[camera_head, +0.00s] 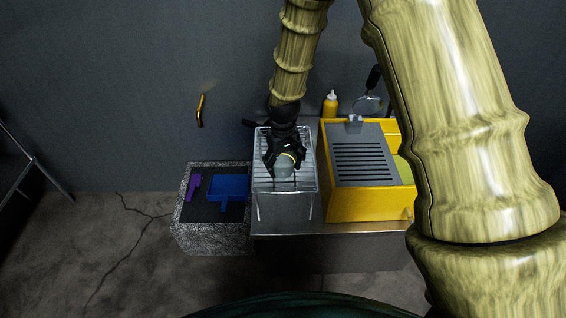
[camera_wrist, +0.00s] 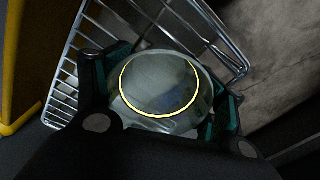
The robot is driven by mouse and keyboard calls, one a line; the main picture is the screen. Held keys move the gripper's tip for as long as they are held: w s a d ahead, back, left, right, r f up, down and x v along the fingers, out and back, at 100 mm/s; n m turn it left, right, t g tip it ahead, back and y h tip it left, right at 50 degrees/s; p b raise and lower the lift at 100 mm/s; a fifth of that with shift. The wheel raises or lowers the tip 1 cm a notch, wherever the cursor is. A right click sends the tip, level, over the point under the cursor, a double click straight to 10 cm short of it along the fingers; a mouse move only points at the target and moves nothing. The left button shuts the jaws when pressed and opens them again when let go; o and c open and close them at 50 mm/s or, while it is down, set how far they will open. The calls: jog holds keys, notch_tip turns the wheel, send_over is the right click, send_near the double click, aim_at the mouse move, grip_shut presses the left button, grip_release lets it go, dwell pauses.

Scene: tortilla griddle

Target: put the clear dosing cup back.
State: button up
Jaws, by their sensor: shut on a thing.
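The clear dosing cup (camera_wrist: 158,85) is a see-through round cup with a yellow ring at its rim. In the head view the cup (camera_head: 284,170) shows between the fingers, over the front part of the wire rack (camera_head: 308,165). My gripper (camera_head: 284,164) points down and is shut on the cup. In the wrist view the gripper's (camera_wrist: 165,90) teal finger pads lie on both sides of the cup. The rack (camera_wrist: 215,30) shows behind the cup. I cannot tell whether the cup's base touches the rack.
Right of the rack stands a yellow box-shaped griddle (camera_head: 365,207) with a dark slotted top. A yellow bottle (camera_head: 330,104) and a skimmer (camera_head: 367,104) are behind. Left is a speckled block (camera_head: 212,238) bearing a blue tray (camera_head: 229,187) and a purple item (camera_head: 192,187).

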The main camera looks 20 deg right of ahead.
jog(key=shift+f, duration=0.25)
jog(key=o, duration=1.2)
jog(key=shift+c, duration=0.2)
notch_tip(320, 180, up, 12)
jog(key=b, duration=0.1)
jog(key=shift+r+b, duration=0.2)
jog(key=shift+b, duration=0.2)
